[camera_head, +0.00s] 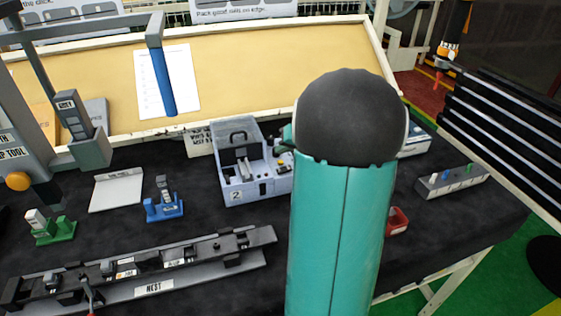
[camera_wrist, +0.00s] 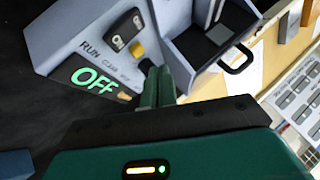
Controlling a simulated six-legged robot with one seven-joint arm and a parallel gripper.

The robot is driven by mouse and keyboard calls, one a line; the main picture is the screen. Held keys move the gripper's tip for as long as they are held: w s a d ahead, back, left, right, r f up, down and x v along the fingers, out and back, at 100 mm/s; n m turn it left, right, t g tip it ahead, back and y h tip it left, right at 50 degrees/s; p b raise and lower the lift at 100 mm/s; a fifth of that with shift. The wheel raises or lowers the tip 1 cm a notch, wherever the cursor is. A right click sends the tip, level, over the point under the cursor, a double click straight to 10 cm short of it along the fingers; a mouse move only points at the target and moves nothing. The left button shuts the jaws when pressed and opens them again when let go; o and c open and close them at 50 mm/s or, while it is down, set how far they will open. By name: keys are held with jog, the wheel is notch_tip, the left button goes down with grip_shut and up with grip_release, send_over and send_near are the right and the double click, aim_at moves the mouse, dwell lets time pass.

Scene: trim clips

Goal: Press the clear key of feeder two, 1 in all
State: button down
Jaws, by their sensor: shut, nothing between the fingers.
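Feeder two is a grey-blue box marked "2" (camera_head: 230,190), in the middle of the table in the head view. Its control panel (camera_wrist: 98,45) fills the upper left of the wrist view, with a lit green "OFF" display. Small lettering beside "RUN" is partly blurred. A yellow key (camera_wrist: 137,49) and pale labels show on the panel. My gripper (camera_wrist: 155,78) is shut and empty, its green fingertips close to the panel's right edge near the yellow key. I cannot tell whether they touch. In the head view my arm hides most of the gripper.
A long nest fixture (camera_head: 140,272) lies in front. A blue clip stand (camera_head: 165,208) and a green one (camera_head: 52,230) stand left. A grey block with coloured pegs (camera_head: 452,181) stands right.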

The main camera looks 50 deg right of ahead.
aim_at(277, 160)
jog(key=shift+f, duration=0.65)
jog(key=shift+f, duration=0.15)
dwell(1.4)
jog(key=shift+f, duration=0.3)
jog(key=shift+f, duration=0.55)
dwell(0.7)
jog(key=shift+r, duration=1)
notch_tip(277, 160, up, 5)
dwell(0.6)
